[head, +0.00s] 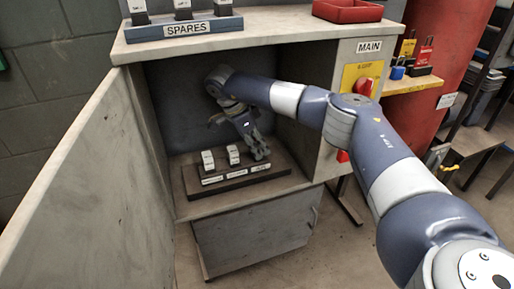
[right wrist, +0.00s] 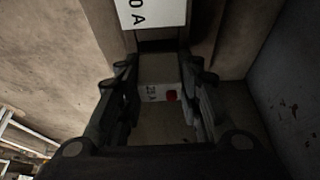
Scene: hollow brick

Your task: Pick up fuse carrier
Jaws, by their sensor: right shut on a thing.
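My right gripper (head: 260,152) reaches into the open grey cabinet and is low over the right end of the dark fuse block (head: 240,183). It is shut on a fuse carrier, which the gripper hides in the head view. In the right wrist view the carrier (right wrist: 158,94) shows between the fingers (right wrist: 160,110), with a small white label and a red spot. I cannot tell whether it is seated or lifted. Two other white fuse carriers, a left one (head: 208,160) and a middle one (head: 233,154), stand upright on the block. My left gripper is not in view.
The cabinet door (head: 85,165) stands open at the left. The cabinet's right wall carries a red main switch (head: 364,87). On top are a SPARES rack (head: 184,29) with several carriers and a red tray (head: 347,11). A white label (right wrist: 152,14) shows close in the wrist view.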

